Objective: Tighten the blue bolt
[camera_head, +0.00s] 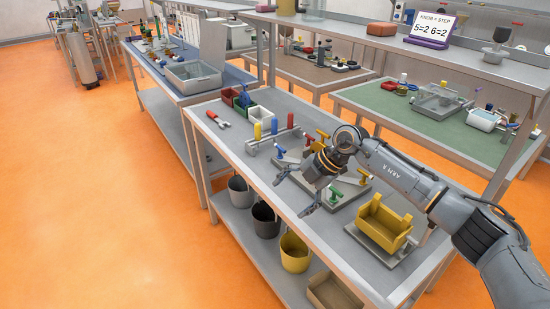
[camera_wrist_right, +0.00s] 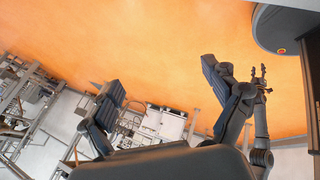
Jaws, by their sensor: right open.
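My right gripper (camera_head: 296,193) is open and empty, its fingers pointing left above the front edge of the workbench. In the right wrist view its two dark fingers (camera_wrist_right: 160,76) stand wide apart with nothing between them. Behind it, a small blue piece (camera_head: 280,151) shows at the left of a grey fixture, and a blue upright cylinder (camera_head: 274,126) stands on a rack between a yellow and a red one. I cannot tell which is the blue bolt. My right arm hides part of the fixture. What looks like my left gripper (camera_wrist_right: 260,80) shows small in the wrist view.
Red-and-green bins (camera_head: 232,97) and a red wrench (camera_head: 218,119) lie at the bench's far end. A yellow cradle (camera_head: 382,225) stands at the near end. Buckets (camera_head: 295,252) sit on the lower shelf. Orange floor at left is open.

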